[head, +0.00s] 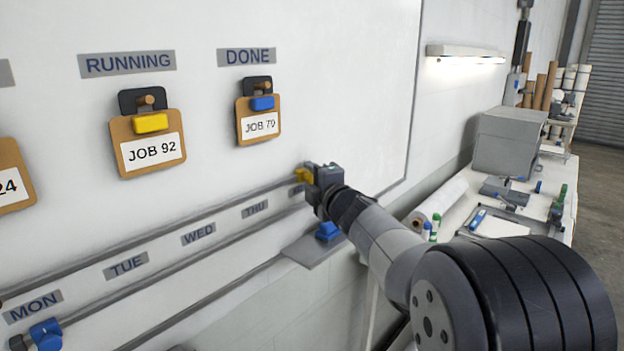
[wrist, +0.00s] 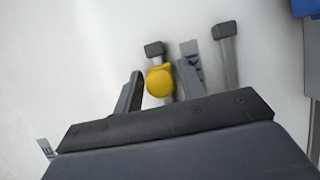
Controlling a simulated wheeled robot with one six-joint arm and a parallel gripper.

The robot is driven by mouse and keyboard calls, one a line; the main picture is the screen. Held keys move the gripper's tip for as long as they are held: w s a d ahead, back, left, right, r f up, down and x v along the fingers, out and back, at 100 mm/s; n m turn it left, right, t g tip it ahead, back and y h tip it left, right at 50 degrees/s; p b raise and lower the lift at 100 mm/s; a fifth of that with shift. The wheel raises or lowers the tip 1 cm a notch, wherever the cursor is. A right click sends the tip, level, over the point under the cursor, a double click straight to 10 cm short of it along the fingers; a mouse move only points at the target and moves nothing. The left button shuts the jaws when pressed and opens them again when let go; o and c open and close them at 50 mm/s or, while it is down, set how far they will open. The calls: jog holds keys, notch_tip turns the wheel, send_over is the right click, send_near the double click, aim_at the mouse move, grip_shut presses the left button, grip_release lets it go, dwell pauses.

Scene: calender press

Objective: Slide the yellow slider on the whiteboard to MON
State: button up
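The whiteboard (head: 340,90) carries two slanting rails with day labels between them. The yellow slider (head: 304,175) is on the upper rail at its far right end. In the wrist view its round yellow knob (wrist: 160,81) sits just below the rail's dark end cap. My gripper (head: 310,178) is at the slider. In the wrist view my gripper's fingers (wrist: 160,72) stand apart on either side of the knob, with a visible gap on the left and the right finger close to it. The MON label (head: 33,306) is at the lower left; a label beside my gripper is partly hidden.
A blue slider (head: 45,334) sits on the lower rail near MON. TUE (head: 126,264), WED (head: 198,234) and THU (head: 254,209) labels lie between. The upper rail looks clear leftward. Job tags (head: 148,152) hang above. A ledge (head: 312,250) with a blue object is below my gripper.

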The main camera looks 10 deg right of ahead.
grip_shut()
dwell(0.3)
jog(key=s+a+b, duration=0.6)
jog(key=a+b, duration=0.1)
jog(key=a, duration=0.1)
jog(key=s+a+b, duration=0.6)
jog(key=a+b, duration=0.1)
jog(key=a, duration=0.1)
jog(key=s+a+b, duration=0.6)
jog(key=a+b, duration=0.1)
jog(key=a, duration=0.1)
jog(key=shift+a+f, duration=0.35)
jog(key=shift+a, duration=0.05)
jog(key=s+a, duration=0.4)
jog(key=a, duration=0.1)
jog(key=s+a, duration=0.4)
jog(key=a, duration=0.2)
jog(key=s+a, duration=0.4)
jog(key=a, duration=0.2)
jog(key=shift+s+a+r, duration=0.25)
jog(key=shift+s+r, duration=0.1)
jog(key=shift+o, duration=0.6)
grip_release()
jog(key=shift+s+a, duration=0.1)
jog(key=shift+a, duration=0.05)
